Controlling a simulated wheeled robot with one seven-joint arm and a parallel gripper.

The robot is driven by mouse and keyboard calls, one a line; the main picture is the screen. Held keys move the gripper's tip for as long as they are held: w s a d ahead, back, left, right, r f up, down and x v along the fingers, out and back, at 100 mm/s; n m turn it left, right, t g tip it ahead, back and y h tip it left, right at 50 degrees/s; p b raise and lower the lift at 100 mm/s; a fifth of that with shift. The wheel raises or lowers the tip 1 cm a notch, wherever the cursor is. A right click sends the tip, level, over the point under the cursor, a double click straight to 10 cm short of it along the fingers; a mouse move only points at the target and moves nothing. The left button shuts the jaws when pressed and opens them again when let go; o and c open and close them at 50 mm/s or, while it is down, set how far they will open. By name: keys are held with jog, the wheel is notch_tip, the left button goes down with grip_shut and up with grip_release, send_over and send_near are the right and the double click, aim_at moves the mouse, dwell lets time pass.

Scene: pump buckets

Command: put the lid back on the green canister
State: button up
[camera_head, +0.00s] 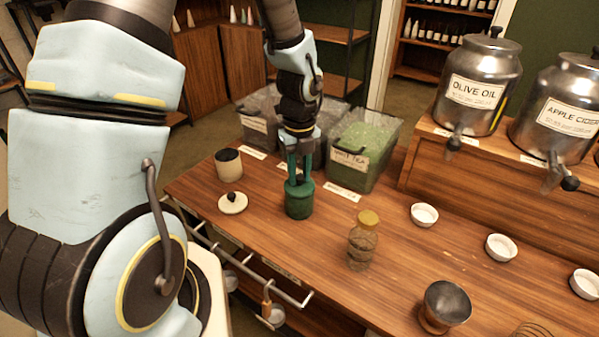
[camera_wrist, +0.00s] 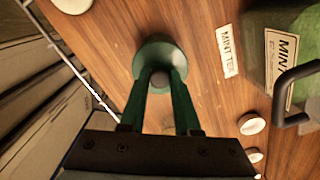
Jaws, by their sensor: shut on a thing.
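The green canister (camera_head: 299,205) stands upright on the wooden counter. My gripper (camera_head: 299,176) points straight down over it and is shut on the knob of its green lid. In the wrist view the lid (camera_wrist: 152,48) shows as a green disc, with the grey knob (camera_wrist: 160,79) between my two green fingertips (camera_wrist: 160,84). The lid is at the canister's top and looks level with it. I cannot tell whether a thin gap is left between lid and rim. The canister's body is mostly hidden below the lid in the wrist view.
A cream canister (camera_head: 229,166) stands open at the left, with a cream lid (camera_head: 233,203) lying near it. A bin of green tea (camera_head: 362,148) is close behind right. A corked jar (camera_head: 363,243) stands in front right. Small white bowls (camera_head: 424,215) lie further right.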

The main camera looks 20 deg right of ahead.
jog(key=shift+f, duration=0.15)
jog(key=o, duration=1.4)
jog(key=shift+r+p, duration=2.65)
jog(key=shift+r, duration=0.15)
grip_shut()
